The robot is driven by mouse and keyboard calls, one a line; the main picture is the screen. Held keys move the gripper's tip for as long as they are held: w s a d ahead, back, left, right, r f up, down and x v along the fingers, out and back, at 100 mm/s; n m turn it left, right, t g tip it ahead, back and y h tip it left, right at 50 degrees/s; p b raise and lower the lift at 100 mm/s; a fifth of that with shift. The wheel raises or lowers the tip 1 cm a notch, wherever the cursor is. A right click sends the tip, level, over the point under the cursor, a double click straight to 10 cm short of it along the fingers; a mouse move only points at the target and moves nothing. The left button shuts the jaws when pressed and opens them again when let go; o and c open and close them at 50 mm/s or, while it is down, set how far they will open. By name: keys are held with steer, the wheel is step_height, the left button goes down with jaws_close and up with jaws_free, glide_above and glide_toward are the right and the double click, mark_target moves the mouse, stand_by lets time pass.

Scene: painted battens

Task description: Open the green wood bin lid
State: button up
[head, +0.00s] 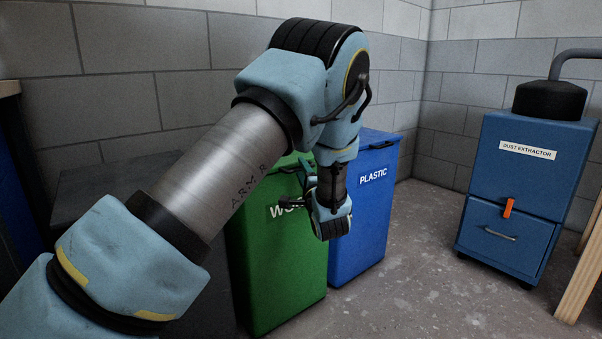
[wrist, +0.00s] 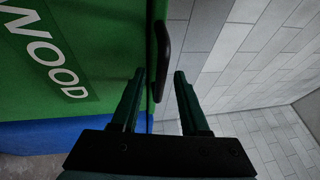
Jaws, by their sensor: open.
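The green wood bin (head: 272,270) stands behind my arm in the head view, its label partly covered. In the wrist view the bin's green front (wrist: 50,95) carries the word WOOD turned sideways. Its lid (wrist: 158,12) looks closed, seen nearly edge-on, with a black handle (wrist: 163,55) along it. My gripper (wrist: 159,72) is open and empty. The handle's lower end and the lid edge appear between the two fingers in the picture; I cannot tell how far ahead they are. In the head view my arm hides most of the lid.
A blue plastic bin (head: 366,220) stands close against the green bin's right side. A blue dust extractor (head: 525,185) with an orange latch stands at the right, near a wooden leg (head: 580,270). Grey block walls rise behind. The floor (head: 420,270) between bins and extractor is clear.

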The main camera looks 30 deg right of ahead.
steer(key=shift+w+d+r, duration=0.1)
steer(key=shift+w, duration=0.45)
jaws_close()
stand_by(1.1)
